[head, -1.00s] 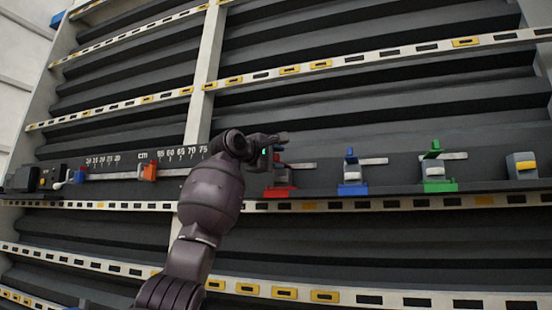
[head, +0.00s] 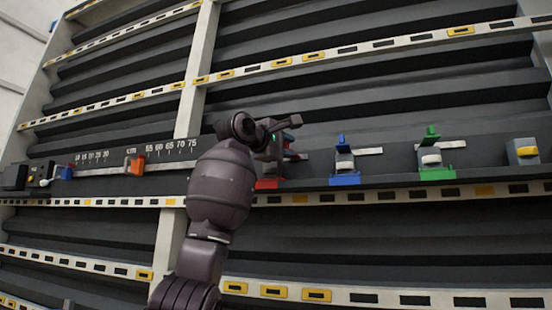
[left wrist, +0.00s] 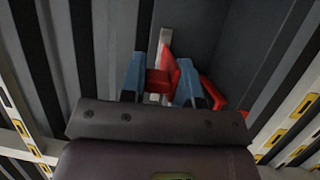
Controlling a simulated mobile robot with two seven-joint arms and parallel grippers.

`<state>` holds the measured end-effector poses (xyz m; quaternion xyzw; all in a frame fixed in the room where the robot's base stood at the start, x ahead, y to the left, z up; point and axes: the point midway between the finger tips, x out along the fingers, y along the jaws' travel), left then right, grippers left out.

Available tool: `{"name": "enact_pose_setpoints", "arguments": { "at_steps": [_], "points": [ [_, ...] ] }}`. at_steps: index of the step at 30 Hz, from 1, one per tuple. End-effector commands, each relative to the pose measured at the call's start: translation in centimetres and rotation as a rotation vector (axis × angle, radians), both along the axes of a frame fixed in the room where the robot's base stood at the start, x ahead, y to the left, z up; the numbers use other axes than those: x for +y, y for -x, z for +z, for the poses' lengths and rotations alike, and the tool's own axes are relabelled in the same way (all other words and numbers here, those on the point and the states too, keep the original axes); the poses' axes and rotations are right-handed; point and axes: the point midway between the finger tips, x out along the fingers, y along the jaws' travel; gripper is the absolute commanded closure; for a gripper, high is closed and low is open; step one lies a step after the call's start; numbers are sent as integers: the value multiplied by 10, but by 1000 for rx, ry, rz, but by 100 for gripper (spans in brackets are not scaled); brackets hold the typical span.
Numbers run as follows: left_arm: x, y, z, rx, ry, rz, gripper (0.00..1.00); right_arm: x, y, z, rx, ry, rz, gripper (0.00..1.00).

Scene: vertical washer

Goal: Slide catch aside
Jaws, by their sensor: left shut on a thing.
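My left gripper (head: 286,138) is at the red catch (head: 268,184) on the dark rail, in front of its upper part and hiding most of it. In the left wrist view the two blue fingertips of the gripper (left wrist: 160,84) are closed on a red upright piece of the catch (left wrist: 158,76). More red shows to the right of the fingers. A pale metal strip (left wrist: 164,42) runs behind the red piece. My right gripper is not in view.
A blue catch (head: 343,179), a green catch (head: 436,175) and a grey catch with a yellow part (head: 525,151) stand to the right on the rail. An orange slider (head: 134,165) sits by the cm scale at left. Slotted pale strips (head: 330,198) cross the dark ribbed panel.

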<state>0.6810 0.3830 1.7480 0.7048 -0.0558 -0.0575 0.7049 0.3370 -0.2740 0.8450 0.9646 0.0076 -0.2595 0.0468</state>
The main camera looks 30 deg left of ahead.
Motion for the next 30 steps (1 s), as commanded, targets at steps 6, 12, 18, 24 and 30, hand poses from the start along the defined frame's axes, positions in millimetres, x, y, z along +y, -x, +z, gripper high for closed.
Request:
{"name": "enact_pose_setpoints", "arguments": {
  "at_steps": [6,12,18,24,30],
  "points": [
    [-8,0,9,-17,3,4,100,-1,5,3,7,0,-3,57],
    [-8,0,9,-18,3,5,100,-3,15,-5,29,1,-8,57],
    [-8,-1,7,-13,2,5,51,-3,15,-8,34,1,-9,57],
    [-8,-2,4,-7,1,4,51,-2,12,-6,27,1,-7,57],
    [-5,13,3,-8,0,5,51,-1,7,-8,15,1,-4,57]
  ]
}}
